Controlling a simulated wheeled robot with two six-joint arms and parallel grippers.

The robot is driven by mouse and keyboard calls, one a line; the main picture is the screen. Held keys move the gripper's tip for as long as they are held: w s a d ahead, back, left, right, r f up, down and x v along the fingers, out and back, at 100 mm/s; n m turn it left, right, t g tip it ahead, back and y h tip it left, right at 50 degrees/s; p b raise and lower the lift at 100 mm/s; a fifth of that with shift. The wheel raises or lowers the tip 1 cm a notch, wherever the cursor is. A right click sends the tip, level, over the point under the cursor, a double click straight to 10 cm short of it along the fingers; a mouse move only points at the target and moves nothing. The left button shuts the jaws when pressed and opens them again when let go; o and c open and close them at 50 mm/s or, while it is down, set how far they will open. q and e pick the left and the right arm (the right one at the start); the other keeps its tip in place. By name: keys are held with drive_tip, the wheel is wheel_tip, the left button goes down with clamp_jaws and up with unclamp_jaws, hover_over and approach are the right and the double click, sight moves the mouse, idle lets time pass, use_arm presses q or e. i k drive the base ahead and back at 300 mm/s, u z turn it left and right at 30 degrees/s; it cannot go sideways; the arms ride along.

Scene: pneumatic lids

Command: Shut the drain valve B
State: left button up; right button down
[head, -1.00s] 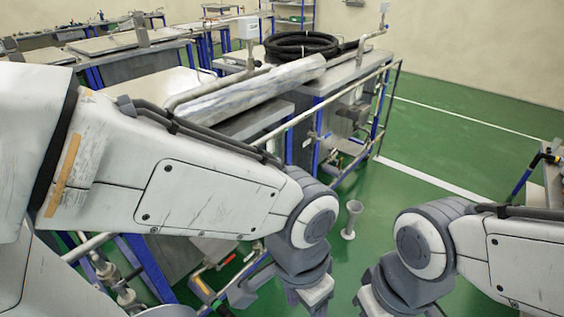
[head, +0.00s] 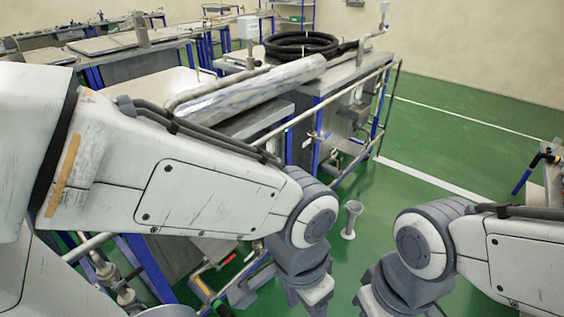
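No label for drain valve B can be read, so I cannot tell which valve it is. In the head view, a small red handle (head: 228,260) and a yellow-ended fitting (head: 204,287) show low beside the near bench frame. A metal valve fitting (head: 108,272) sits on pipework at the lower left. A small blue-handled valve (head: 319,135) is on the middle bench's side. My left arm reaches in from the left and my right arm from the right. Both bend down at the bottom edge. Their fingers are outside the picture, and my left arm hides part of the near bench.
Metal benches with blue legs (head: 317,152) and a pipe rail (head: 330,108) stand ahead. A black hose coil (head: 301,45) lies on top. A pale funnel-like piece (head: 351,219) stands on the green floor between my arms. Floor at the right (head: 450,130) is clear.

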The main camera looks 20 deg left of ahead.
sight(229, 259)
drive_tip(key=z, duration=0.8)
drive_tip(key=k, duration=0.4)
drive_tip(key=u, duration=1.55)
drive_tip(key=i, duration=0.5)
drive_tip(key=u, duration=0.05)
